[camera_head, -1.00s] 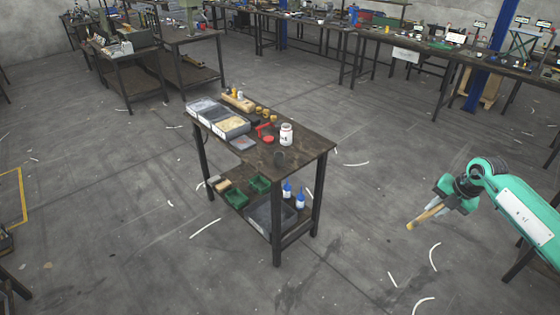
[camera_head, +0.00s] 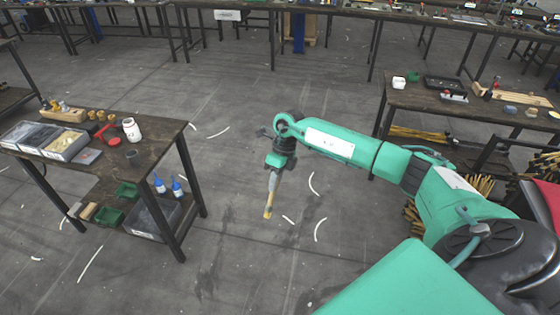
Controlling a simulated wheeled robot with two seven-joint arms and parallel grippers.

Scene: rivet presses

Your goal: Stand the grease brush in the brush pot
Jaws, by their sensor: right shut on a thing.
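The grease brush (camera_head: 270,200) is in my right gripper (camera_head: 275,171) and hangs down over open floor, its yellowish end lowest. My right gripper is shut on its upper part, to the right of the small table and apart from it. A small dark cup, which looks like the brush pot (camera_head: 132,158), stands near the front right of the tabletop. I cannot see into it clearly. My left gripper is not in view.
The small table (camera_head: 150,143) holds grey bins (camera_head: 62,148), a white jar (camera_head: 131,129) and red items (camera_head: 107,132). Blue bottles (camera_head: 177,187) and green trays (camera_head: 110,217) sit on its lower shelf. Another bench (camera_head: 430,98) stands at right. Floor between is clear.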

